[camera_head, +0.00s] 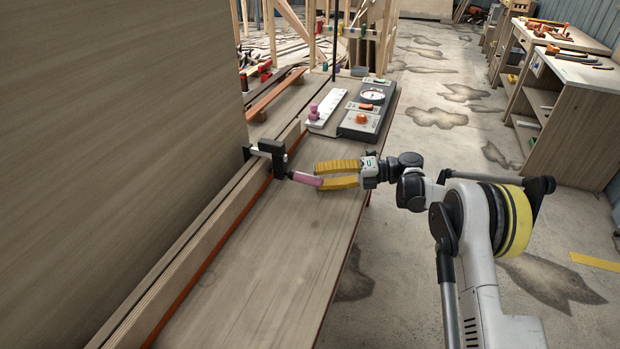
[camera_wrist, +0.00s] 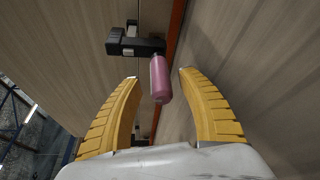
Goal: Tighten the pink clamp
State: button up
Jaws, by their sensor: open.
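The pink clamp has a black body (camera_head: 273,158) set on the edge of the wooden stringer strips, and a pink handle (camera_head: 305,179) sticking out to the right over the bench. In the wrist view the pink handle (camera_wrist: 161,80) lies in the gap between my yellow fingers, its near end reaching between the fingertips, and the black body (camera_wrist: 135,45) is beyond it. My gripper (camera_head: 322,174) is open, with a finger on either side of the handle. I see a gap between each finger and the handle in the wrist view.
A wooden bench top (camera_head: 270,255) lies under the clamp, mostly clear in front. A dark control box (camera_head: 362,122) with an orange button and a white power strip (camera_head: 326,108) stand farther back. A tall wooden panel (camera_head: 110,130) rises at left.

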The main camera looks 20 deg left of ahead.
jog(key=v, duration=0.8)
jog(key=shift+w+d, duration=0.1)
jog(key=shift+d, duration=0.3)
jog(key=shift+d, duration=1.85)
